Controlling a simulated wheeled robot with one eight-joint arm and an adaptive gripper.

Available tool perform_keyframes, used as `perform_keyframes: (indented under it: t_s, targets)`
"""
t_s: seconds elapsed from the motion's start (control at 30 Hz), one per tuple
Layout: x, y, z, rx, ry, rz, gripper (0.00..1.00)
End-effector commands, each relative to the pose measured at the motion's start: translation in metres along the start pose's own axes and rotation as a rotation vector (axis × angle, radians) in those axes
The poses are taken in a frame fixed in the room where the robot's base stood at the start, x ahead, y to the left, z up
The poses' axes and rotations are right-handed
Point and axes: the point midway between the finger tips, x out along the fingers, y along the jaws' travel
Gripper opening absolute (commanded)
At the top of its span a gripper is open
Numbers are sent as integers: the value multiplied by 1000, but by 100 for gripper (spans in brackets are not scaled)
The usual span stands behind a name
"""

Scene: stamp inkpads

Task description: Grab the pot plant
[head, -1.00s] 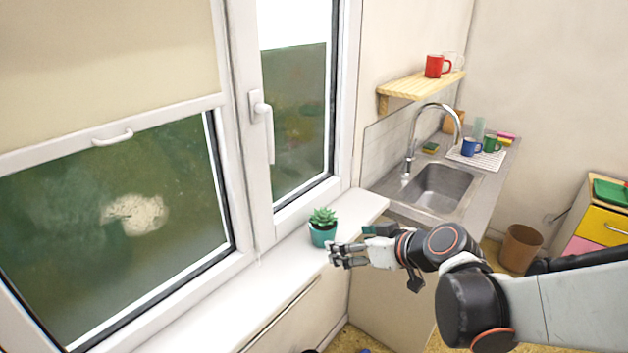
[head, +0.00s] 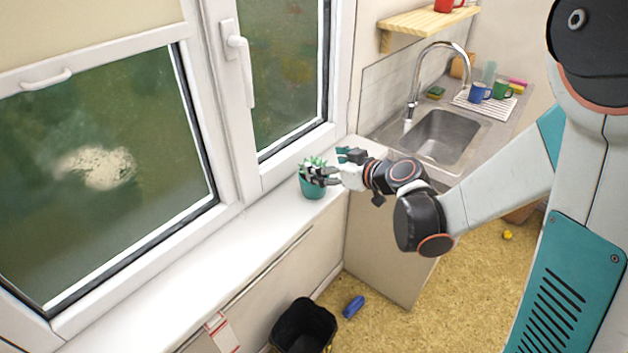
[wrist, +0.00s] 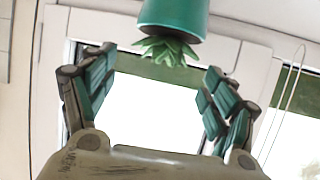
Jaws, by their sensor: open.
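The pot plant is a small green succulent in a teal pot (head: 312,189) on the white window sill (head: 230,250), near its right end. My gripper (head: 328,166) is open at the plant's upper right, and one finger overlaps the leaves in the head view. In the wrist view the picture is upside down. The teal pot (wrist: 175,14) is at the top edge with its green leaves (wrist: 168,50) pointing down, between the two spread fingers (wrist: 158,68) and near their tips. I cannot tell whether a finger touches the leaves.
The window frame (head: 222,100) stands behind the sill. A sink (head: 440,135) and counter lie to the right, with blue (head: 480,92) and green mugs (head: 503,90) on a rack. A black bin (head: 303,325) and a blue object (head: 353,306) are on the floor below.

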Motion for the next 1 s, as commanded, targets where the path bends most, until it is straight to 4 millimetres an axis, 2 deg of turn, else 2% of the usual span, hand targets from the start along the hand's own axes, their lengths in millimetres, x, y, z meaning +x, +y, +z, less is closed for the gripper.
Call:
perform_keyframes:
  t_s: [0.17, 0.5, 0.73, 0.77, 1.0]
  targets:
    - [8, -1, 1, 0, 0, -1, 79]
    - [52, -5, 5, 0, 0, -2, 79]
    - [54, -5, 4, 1, 0, 0, 79]
    - [54, -5, 4, 1, 0, 0, 77]
    - [54, -5, 4, 1, -1, 0, 22]
